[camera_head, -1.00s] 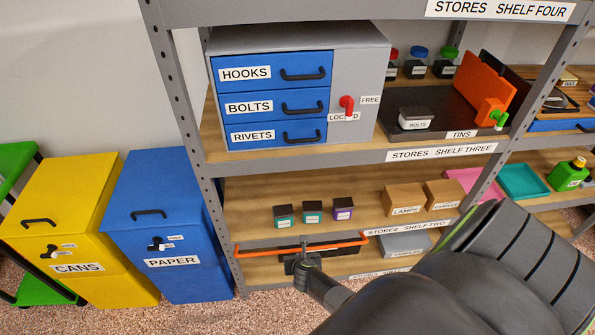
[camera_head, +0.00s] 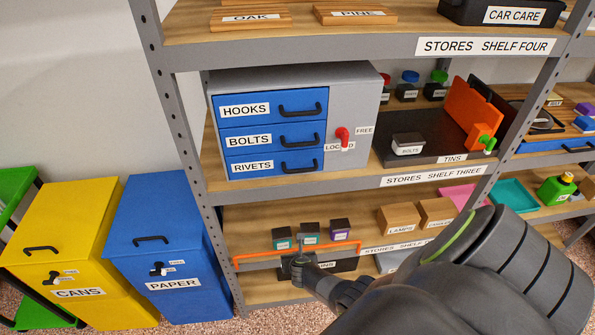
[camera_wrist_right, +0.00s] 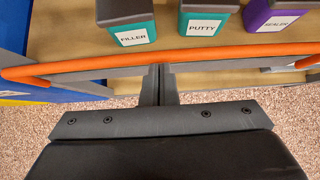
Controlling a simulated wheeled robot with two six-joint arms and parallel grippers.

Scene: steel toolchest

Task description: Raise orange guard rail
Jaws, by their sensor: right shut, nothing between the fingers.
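The orange guard rail (camera_head: 265,257) is a thin bar with short bent ends across the left bay front, about level with the shelf two edge and just below several small tins. It also spans the right wrist view (camera_wrist_right: 80,65). My right gripper (camera_head: 302,246) is at the middle of the rail, its arm coming in from the lower right. In the wrist view its fingers (camera_wrist_right: 159,70) are together and empty, with their tips at the rail's underside. Whether they touch it is hard to tell. My left gripper is not in view.
Tins labelled filler (camera_wrist_right: 127,22), putty (camera_wrist_right: 208,18) and sealer (camera_wrist_right: 272,17) stand close behind the rail. Shelf three's edge (camera_head: 290,193) is above. A rack upright (camera_head: 215,240) stands left of the rail, beside the blue paper bin (camera_head: 155,215).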

